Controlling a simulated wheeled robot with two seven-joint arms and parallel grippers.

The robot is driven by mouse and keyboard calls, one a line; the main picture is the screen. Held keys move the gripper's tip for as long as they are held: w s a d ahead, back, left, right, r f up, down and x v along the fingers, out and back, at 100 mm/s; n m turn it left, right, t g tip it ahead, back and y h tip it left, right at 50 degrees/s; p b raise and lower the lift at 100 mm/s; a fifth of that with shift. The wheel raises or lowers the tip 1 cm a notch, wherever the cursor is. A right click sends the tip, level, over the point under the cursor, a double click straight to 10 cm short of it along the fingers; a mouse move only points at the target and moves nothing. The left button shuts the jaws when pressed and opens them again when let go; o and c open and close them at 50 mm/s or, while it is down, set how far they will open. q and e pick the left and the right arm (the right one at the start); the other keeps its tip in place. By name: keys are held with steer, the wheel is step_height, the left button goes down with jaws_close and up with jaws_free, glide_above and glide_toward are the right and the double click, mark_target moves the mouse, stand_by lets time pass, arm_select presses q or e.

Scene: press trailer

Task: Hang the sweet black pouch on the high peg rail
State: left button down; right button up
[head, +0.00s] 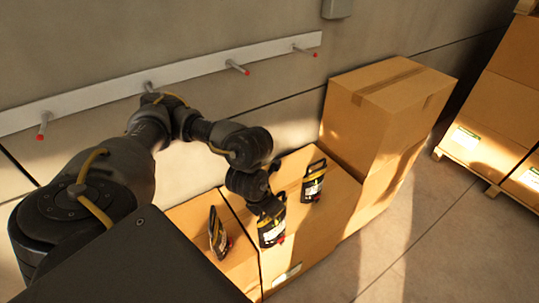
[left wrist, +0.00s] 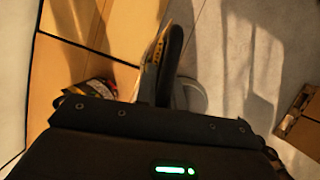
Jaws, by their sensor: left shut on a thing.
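My left gripper (head: 267,206) is shut on a black pouch (head: 272,235) with a white label and a red spot at its lower corner. The held pouch hangs upright at the front of the middle carton; I cannot tell whether it touches the carton. In the left wrist view the held pouch (left wrist: 168,50) shows edge-on. Two similar pouches stand on the cartons, a left pouch (head: 218,234) and a right pouch (head: 313,182). The label words are too small to read. The white peg rail (head: 195,68) runs along the wall, with several red-tipped pegs, all bare where visible.
Low cartons (head: 335,205) stand against the wall below the rail, with a taller carton stack (head: 380,110) to their right. More cartons (head: 500,120) on a pallet stand at far right. The floor (head: 400,235) between is clear. My left arm covers part of the rail.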

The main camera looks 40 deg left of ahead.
arm_select(q)
steer(key=shift+a+r+m, duration=0.15)
steer(key=shift+r+m, duration=0.05)
steer(key=shift+m, duration=0.3)
steer(key=shift+w+a+f, duration=0.25)
steer(key=shift+w, duration=0.05)
steer(key=w+a+f+b, duration=0.3)
steer(key=w+a+f, duration=0.6)
steer(key=f, duration=0.3)
steer(key=shift+w+b, duration=0.3)
steer(key=shift+w, duration=0.15)
